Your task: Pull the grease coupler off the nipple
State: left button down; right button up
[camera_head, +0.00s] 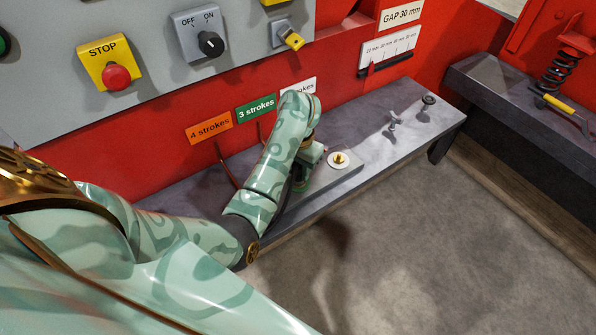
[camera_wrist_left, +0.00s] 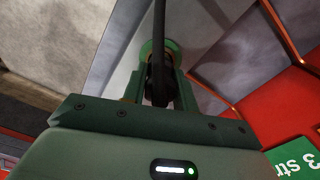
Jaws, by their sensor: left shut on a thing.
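My left gripper (camera_head: 303,180) points down over the grey bench, largely hidden by its own arm in the head view. In the left wrist view my left gripper (camera_wrist_left: 160,98) is shut on the dark grease coupler (camera_wrist_left: 158,82), with a black hose (camera_wrist_left: 160,30) running up from it. A green round plate (camera_wrist_left: 146,49) shows just beyond the fingers. Whether the coupler sits on a nipple there is hidden. A brass nipple (camera_head: 339,158) on a white disc stands uncovered just right of the gripper in the head view. My right gripper is not in view.
The grey bench (camera_head: 375,150) runs along a red wall with orange, green and white stroke labels (camera_head: 256,108). Copper-coloured pipes (camera_head: 226,165) rise behind the gripper. Small metal fittings (camera_head: 393,122) stand farther right. A control panel with a red stop button (camera_head: 116,77) hangs above.

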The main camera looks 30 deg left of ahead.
pick_arm(q)
jog(key=shift+r+p, duration=0.45)
jog(key=shift+r, duration=0.15)
jog(key=shift+r+p, duration=0.75)
jog(key=shift+r, duration=0.25)
jog(key=shift+r+p, duration=2.4)
jog(key=shift+r, duration=0.7)
